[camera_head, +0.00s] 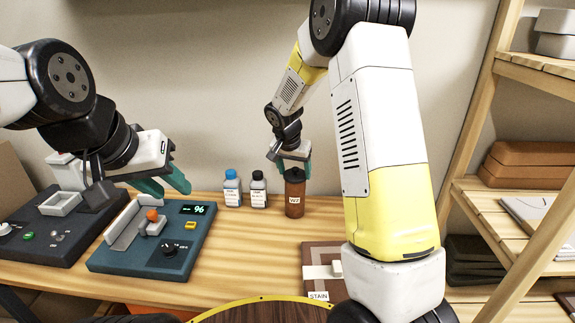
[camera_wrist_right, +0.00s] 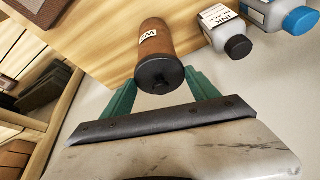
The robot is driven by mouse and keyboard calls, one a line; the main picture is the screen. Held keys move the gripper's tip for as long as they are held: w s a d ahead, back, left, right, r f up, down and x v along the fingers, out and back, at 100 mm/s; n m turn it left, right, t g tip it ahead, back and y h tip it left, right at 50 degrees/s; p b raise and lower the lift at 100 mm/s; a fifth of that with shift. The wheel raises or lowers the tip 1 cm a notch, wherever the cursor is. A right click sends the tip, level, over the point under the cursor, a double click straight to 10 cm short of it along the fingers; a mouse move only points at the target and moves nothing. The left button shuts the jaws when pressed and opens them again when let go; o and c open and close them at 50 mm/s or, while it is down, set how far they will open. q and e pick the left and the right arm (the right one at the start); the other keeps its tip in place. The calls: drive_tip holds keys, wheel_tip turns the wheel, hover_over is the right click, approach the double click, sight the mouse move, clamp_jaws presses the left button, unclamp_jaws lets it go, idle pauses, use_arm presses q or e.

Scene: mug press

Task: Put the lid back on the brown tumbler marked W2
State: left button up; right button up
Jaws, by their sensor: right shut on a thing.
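The brown tumbler marked W2 (camera_head: 295,200) stands upright on the wooden table near the wall. It also shows in the right wrist view (camera_wrist_right: 152,42). A dark lid (camera_wrist_right: 158,74) is at the tumbler's mouth, in line with it; I cannot tell whether it is fully seated. My right gripper (camera_head: 293,168) is directly above the tumbler, its green fingers shut on the lid from both sides; they show in the wrist view (camera_wrist_right: 160,84). My left gripper (camera_head: 170,184) is open and empty above the left devices, well away from the tumbler.
A blue-capped bottle (camera_head: 232,188) and a black-capped bottle (camera_head: 258,190) stand just left of the tumbler. A device with a green display (camera_head: 150,240) and another dark device (camera_head: 50,228) are at left. A STAIN box (camera_head: 318,270) lies in front; wooden shelves (camera_head: 510,190) are at right.

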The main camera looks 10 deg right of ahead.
drive_tip(key=o, duration=1.4)
drive_tip(key=shift+o, duration=0.6)
drive_tip(key=shift+r, duration=0.1)
drive_tip(key=shift+r, duration=3.4)
clamp_jaws()
